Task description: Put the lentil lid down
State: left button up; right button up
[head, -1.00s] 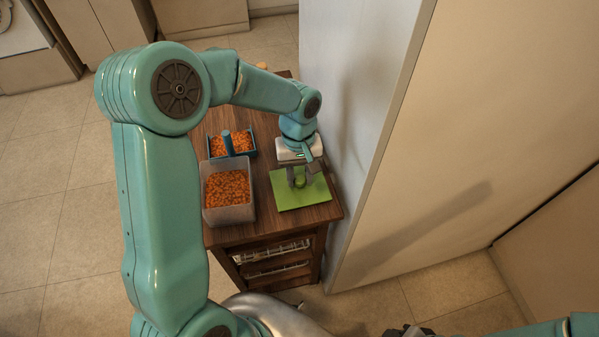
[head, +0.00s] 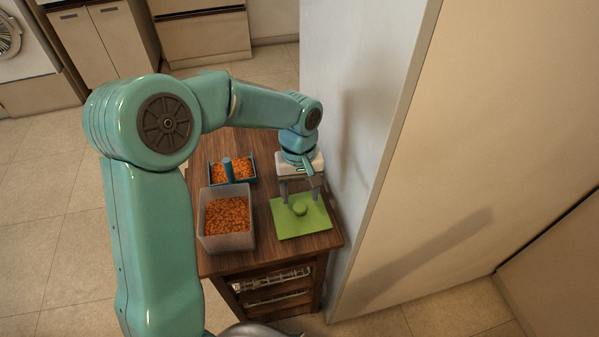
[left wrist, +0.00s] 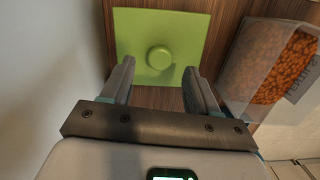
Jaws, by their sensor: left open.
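The lentil lid (head: 303,224) is a flat green square with a round knob, lying on the wooden cabinet top at its front right. It also shows in the left wrist view (left wrist: 188,28), with its knob in the middle. My left gripper (head: 300,200) is open above the lid, its fingers on either side of the knob and apart from it. In the left wrist view my left gripper (left wrist: 155,85) holds nothing. My right gripper is not in view.
A clear bin of orange lentils (head: 228,243) stands left of the lid, close to it. Behind it is a blue-handled tray of lentils (head: 246,181). A pale wall panel (head: 350,120) rises right beside the wooden cabinet (head: 230,265).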

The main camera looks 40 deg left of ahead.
aim_at(299, 202)
pick_arm(q)
notch_tip(299, 202, up, 8)
jog(key=shift+w+a+r, duration=0.2)
jog(key=shift+w+a, duration=0.1)
jog(key=shift+a, duration=0.05)
jog(key=shift+s, duration=0.1)
dwell(0.3)
